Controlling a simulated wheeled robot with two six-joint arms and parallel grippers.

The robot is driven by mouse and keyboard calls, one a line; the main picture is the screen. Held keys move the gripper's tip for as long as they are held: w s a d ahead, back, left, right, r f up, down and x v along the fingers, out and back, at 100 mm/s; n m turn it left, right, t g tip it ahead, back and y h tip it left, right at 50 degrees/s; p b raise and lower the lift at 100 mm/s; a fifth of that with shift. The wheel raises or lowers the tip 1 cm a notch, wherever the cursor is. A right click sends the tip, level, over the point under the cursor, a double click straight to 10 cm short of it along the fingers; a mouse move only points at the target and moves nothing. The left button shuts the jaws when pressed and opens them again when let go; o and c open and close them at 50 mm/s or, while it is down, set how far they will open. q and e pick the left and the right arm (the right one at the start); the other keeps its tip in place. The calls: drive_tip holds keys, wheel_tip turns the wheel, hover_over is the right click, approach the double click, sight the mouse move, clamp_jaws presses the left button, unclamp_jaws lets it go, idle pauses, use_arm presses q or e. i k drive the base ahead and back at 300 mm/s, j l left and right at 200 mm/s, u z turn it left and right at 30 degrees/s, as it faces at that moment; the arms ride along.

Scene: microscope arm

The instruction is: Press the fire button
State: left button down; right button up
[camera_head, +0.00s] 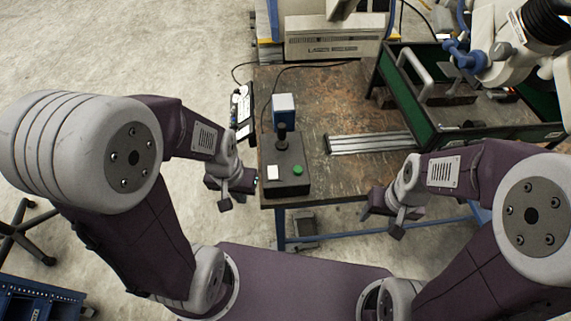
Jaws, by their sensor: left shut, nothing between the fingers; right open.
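A black control box (285,180) sits near the front left corner of the worn table. It carries an upright black joystick (282,137), a green round button (297,170) and a white square patch (272,172). No readable label marks which part is the fire button. My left gripper (238,192) is shut and empty, just left of the box and apart from the green button. My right gripper (381,222) is open and empty near the table's front edge, well right of the box.
The worn table (330,95) has a slotted metal rail (368,143) right of the box. A blue-and-white block (284,104) stands behind the joystick. A green-walled tray (405,110) and a white robot arm (500,45) are at the right.

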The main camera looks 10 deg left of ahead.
sight(297, 170)
drive_tip(key=i+j+z, duration=0.1)
drive_tip(key=j+z, duration=0.55)
drive_tip(key=z, duration=0.15)
drive_tip(key=j+z, duration=0.4)
